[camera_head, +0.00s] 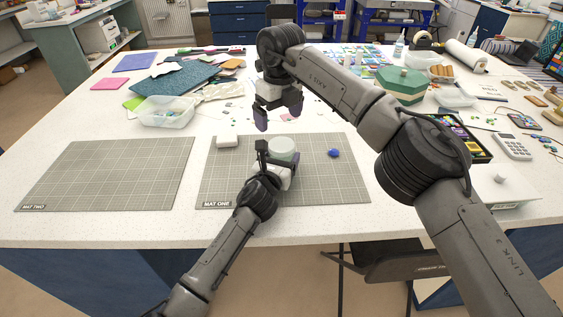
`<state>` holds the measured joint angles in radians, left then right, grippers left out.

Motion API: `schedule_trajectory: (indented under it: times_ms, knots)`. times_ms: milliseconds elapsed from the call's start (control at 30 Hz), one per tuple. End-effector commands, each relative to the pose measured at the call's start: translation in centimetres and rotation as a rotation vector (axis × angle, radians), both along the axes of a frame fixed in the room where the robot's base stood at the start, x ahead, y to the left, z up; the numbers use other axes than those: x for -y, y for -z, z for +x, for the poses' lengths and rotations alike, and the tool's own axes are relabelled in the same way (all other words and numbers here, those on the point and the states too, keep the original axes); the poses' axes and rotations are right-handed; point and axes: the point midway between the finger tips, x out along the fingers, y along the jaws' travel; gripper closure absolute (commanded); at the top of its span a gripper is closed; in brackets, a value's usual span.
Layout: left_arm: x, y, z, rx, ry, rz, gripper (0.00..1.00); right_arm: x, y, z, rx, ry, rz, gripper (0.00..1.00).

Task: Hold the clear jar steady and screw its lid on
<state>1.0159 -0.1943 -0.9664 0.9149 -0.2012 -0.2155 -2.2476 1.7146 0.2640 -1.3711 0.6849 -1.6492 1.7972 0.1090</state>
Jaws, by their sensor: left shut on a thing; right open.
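The jar (283,146) stands upright on the mat marked MAT ONE (229,177), showing a pale green, round top. I cannot tell whether that top is a lid or the jar's mouth. My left gripper (280,159) is shut on the jar from the near side and hides its lower part. My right gripper (279,115) is open and empty, pointing down above and just beyond the jar, apart from it. A small blue object (334,153) lies on the mat right of the jar; its kind is unclear.
A white block (228,141) lies at the mat's far left edge. MAT TWO (105,175) is bare. A clear tub (166,112) stands behind, left.

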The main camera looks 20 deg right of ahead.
Motion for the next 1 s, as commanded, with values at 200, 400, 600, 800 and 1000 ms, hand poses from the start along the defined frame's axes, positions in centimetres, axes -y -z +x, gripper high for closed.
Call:
schedule_trajectory:
  times_ms: [200,400,600,800,1000]
  knots:
    - [-0.02,0.08,0.01,-0.001,-0.001,0.001,0.92,0.55,0.02,-0.17,-0.008,-0.304,-0.029,0.04]
    - [-0.01,0.08,-0.01,-0.001,0.000,0.001,0.92,0.62,0.02,-0.30,-0.014,-0.481,-0.034,0.04]
    - [-0.01,0.07,-0.01,-0.001,0.000,0.001,0.92,0.62,0.02,-0.30,-0.013,-0.548,-0.035,0.04]
    - [0.00,0.06,-0.01,-0.001,0.000,0.001,0.92,0.62,0.02,-0.30,-0.013,-0.554,-0.034,0.04]
    - [0.00,0.06,-0.01,-0.001,0.000,0.001,0.92,0.63,0.22,-0.29,-0.013,-0.552,-0.034,0.04]
